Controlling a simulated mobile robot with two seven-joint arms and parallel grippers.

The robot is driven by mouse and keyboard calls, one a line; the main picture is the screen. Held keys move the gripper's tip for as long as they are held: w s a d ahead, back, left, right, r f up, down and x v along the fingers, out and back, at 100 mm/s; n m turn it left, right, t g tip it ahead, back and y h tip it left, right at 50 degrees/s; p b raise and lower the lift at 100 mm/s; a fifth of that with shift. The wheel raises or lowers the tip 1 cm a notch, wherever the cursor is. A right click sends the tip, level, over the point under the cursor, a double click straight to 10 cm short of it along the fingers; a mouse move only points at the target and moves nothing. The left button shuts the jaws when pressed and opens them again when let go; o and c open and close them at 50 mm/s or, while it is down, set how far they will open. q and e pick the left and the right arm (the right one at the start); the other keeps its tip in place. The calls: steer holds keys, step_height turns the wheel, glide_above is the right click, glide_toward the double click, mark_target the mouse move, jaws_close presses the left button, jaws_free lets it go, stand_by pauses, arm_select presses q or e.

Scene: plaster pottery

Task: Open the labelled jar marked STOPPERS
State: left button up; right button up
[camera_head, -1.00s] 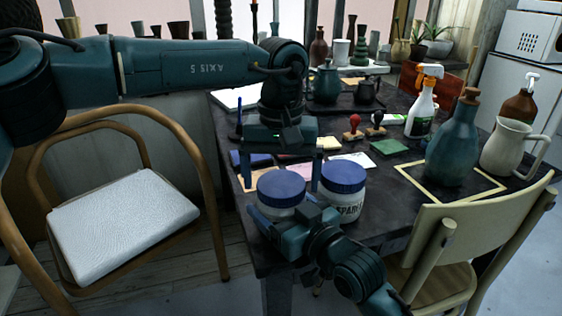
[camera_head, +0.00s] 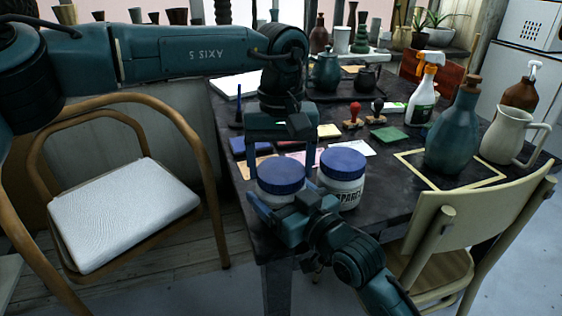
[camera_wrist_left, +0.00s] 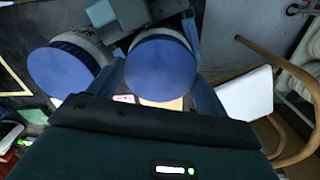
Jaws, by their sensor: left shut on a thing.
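A white jar (camera_head: 281,193) with a blue lid (camera_head: 280,176) stands at the table's near left corner. Its label is hidden, so I cannot read it. My left gripper (camera_head: 280,158) reaches down from above and is shut on this lid, a finger on each side; the lid also shows between the fingers in the left wrist view (camera_wrist_left: 160,68). My right gripper (camera_head: 288,220) is low in front of the jar body, with one finger along its left side; its grip is partly hidden. The lid looks seated on the jar.
A second blue-lidded jar (camera_head: 342,184), apparently labelled SPARES, stands close on the right. Stamps (camera_head: 354,116), a spray bottle (camera_head: 422,102), a teal bottle (camera_head: 454,135) and a white pitcher (camera_head: 505,138) stand farther back. Chairs flank the table at left (camera_head: 122,212) and right (camera_head: 478,218).

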arm_select(q)
steer(key=n, duration=1.4)
steer(key=shift+n, duration=0.4)
steer(key=n, duration=0.4)
steer(key=shift+s, duration=0.1)
steer(key=o, duration=1.1)
